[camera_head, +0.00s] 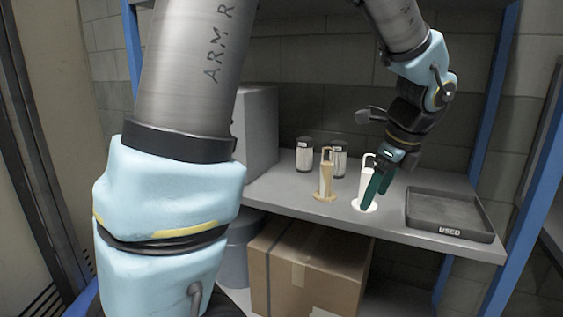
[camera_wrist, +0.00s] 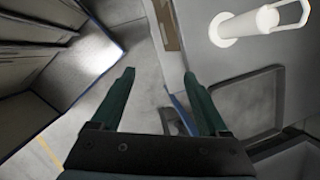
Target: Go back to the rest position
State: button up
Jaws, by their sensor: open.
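My gripper (camera_head: 378,184) is over the front part of the grey shelf, right beside a white upright holder (camera_head: 366,181) with a round base. In the wrist view the two green fingers of my gripper (camera_wrist: 158,95) are spread apart with nothing between them. The white holder (camera_wrist: 240,27) lies outside the fingers in that view, at the upper right. In the head view the fingers partly cover the holder.
A tan holder (camera_head: 325,178) stands left of the white one, with two dark-lidded jars (camera_head: 304,155) behind. Blue posts (camera_head: 495,85) flank the shelf (camera_head: 290,199). A cardboard box (camera_head: 335,272) is below.

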jog(key=a+f+n+h, duration=0.1)
jog(key=a+f+n, duration=0.3)
jog(key=a+n, duration=0.9)
jog(key=s+a+f+n+g, duration=0.1)
jog(key=a+f+n, duration=0.3)
jog(key=a+n, duration=0.9)
jog(key=shift+s+f+g+h, duration=0.3)
jog(key=shift+f+h, duration=0.05)
jog(key=shift+h, duration=0.05)
jog(key=shift+a, duration=0.1)
